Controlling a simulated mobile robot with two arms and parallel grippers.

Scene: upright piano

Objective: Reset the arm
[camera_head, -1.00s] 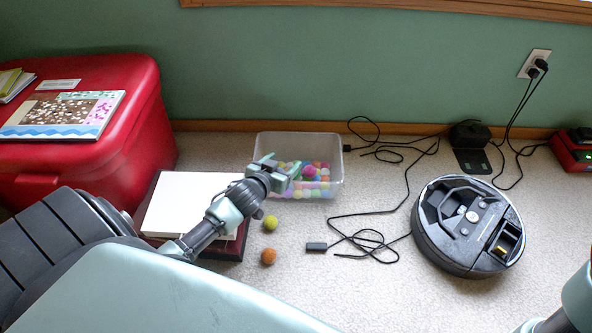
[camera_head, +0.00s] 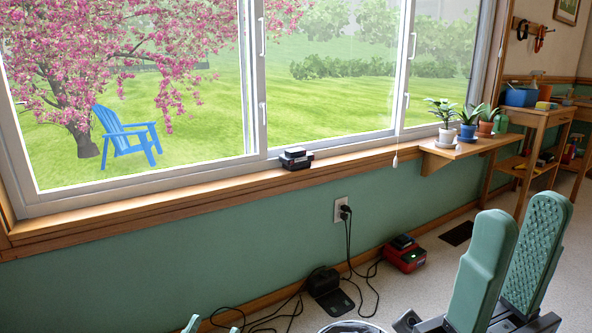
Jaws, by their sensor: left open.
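My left gripper (camera_head: 213,327) shows only as two pale green fingertips at the bottom edge, left of centre. The tips are apart, with nothing visible between them; the rest of it is below the picture. My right gripper (camera_head: 524,222) stands large and close at the lower right. Its two green fingers point up, the right one showing a textured pad. A gap separates them and nothing is held there.
A charging dock (camera_head: 326,287) with black cables and a red device (camera_head: 404,254) lie by the green wall (camera_head: 150,285). A plant shelf (camera_head: 465,151) and a wooden table (camera_head: 545,118) stand at the right. The robot vacuum (camera_head: 352,327) barely shows below.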

